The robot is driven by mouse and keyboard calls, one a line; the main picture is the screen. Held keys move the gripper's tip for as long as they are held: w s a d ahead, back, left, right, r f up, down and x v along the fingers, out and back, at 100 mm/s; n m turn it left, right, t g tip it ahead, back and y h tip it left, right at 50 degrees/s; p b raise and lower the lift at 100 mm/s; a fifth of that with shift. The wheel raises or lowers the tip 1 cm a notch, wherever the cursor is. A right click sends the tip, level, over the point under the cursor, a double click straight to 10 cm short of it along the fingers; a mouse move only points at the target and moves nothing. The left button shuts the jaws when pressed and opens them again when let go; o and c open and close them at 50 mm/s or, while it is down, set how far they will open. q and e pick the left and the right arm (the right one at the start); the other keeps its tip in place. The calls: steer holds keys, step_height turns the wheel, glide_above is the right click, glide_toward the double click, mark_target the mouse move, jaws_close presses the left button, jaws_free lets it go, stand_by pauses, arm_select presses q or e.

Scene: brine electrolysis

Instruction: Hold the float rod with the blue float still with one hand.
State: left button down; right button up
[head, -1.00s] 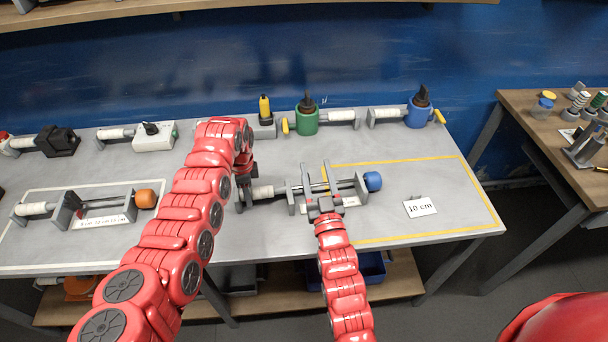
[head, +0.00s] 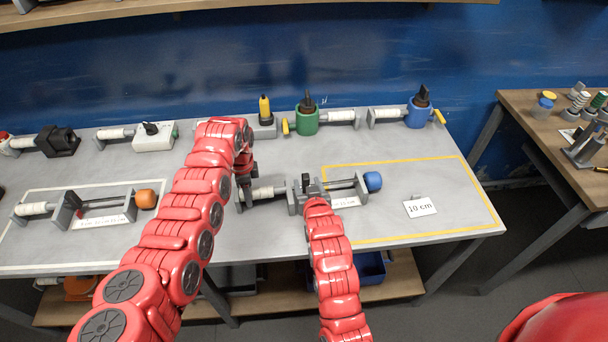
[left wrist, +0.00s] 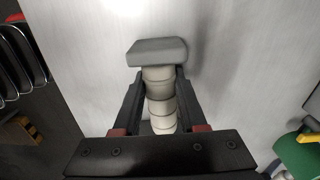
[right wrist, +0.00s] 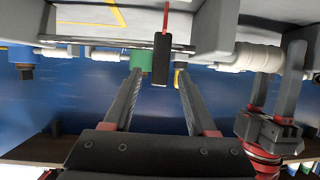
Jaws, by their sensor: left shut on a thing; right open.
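The float rod runs sideways in a grey stand, with a blue float (head: 373,181) at its right end and a white ribbed grip (head: 268,192) at its left. My left gripper (head: 243,197) is shut on the white ribbed grip; the left wrist view shows its fingers on both sides of the grip (left wrist: 160,104), below a grey end plate (left wrist: 158,52). My right gripper (head: 309,192) is open at the left post of the stand. In the right wrist view a black block (right wrist: 162,58) with a thin red pointer stands between its fingertips; I cannot tell whether they touch it.
A "10 cm" card (head: 420,207) lies inside the yellow outline on the right. A similar stand with an orange float (head: 146,199) is at the left. A green cup (head: 307,118) and a blue cup (head: 419,112) stand at the back. The yellow-outlined area is mostly clear.

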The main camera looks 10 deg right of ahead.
mark_target(305, 175)
steer(key=shift+x, duration=3.1)
jaws_close()
steer(key=shift+d, duration=0.15)
